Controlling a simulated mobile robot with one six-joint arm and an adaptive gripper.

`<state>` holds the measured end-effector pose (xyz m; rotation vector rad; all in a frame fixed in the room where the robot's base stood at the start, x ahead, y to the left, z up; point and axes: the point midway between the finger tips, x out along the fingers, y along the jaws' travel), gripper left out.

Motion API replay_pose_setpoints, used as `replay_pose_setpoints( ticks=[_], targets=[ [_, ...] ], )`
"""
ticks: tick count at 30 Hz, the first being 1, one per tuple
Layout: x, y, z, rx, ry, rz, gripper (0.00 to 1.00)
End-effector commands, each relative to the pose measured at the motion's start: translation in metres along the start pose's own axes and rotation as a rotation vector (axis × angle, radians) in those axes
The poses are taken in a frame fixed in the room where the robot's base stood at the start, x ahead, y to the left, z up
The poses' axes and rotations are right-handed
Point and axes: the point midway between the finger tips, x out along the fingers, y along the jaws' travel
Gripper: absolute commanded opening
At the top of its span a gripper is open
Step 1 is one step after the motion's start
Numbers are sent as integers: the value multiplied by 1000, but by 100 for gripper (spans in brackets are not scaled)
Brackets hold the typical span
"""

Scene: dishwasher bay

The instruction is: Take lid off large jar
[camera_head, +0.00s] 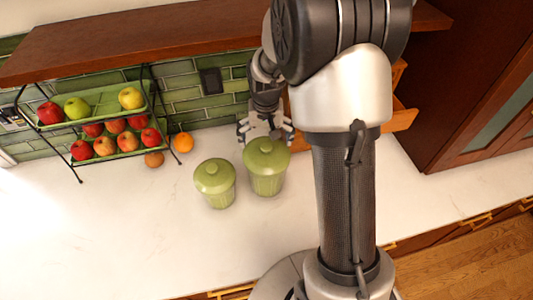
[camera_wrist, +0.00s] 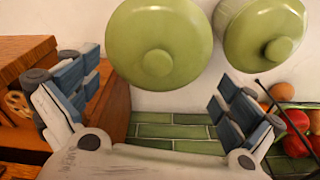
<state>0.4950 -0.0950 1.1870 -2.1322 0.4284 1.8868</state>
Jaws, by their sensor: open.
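The large green jar (camera_head: 267,184) stands upright on the white counter with its round knobbed lid (camera_head: 266,154) on. In the wrist view the lid (camera_wrist: 150,30) fills the upper middle, its knob facing the camera. My gripper (camera_head: 265,133) is open and empty, at the back edge of the lid in the head view. In the wrist view its blue-padded fingers are spread wide, with the lid ahead of them. I cannot tell whether they touch the jar. A smaller green lidded jar (camera_head: 217,195) stands just left of the large one.
A two-tier fruit rack (camera_head: 75,122) with several apples stands at the back left. An orange (camera_head: 183,142) lies on the counter beside it. A wooden shelf (camera_head: 150,40) overhangs the green tiled wall. An open wooden drawer (camera_head: 403,118) is at right. The front counter is clear.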

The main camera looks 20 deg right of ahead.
Motion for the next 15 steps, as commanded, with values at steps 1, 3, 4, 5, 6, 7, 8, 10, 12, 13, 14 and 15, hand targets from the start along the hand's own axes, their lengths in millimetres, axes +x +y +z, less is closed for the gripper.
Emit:
replay_pose_setpoints(
  ticks=[1,3,4,5,6,7,8,10,12,13,14,15],
  targets=[
    [5,1,1,0,-3,1,100],
    [15,2,1,1,-5,1,100],
    [19,3,0,1,-5,1,100],
    [25,4,0,1,-6,2,100],
    [31,4,0,1,-5,1,100],
    [35,4,0,0,-5,1,100],
    [39,4,0,0,-5,1,100],
    [46,4,-1,0,-3,1,100],
    [50,4,-1,0,-3,1,100],
    [51,4,-1,0,-2,1,100],
    [51,4,-1,0,-2,1,100],
    [51,4,-1,0,-1,0,100]
  ],
)
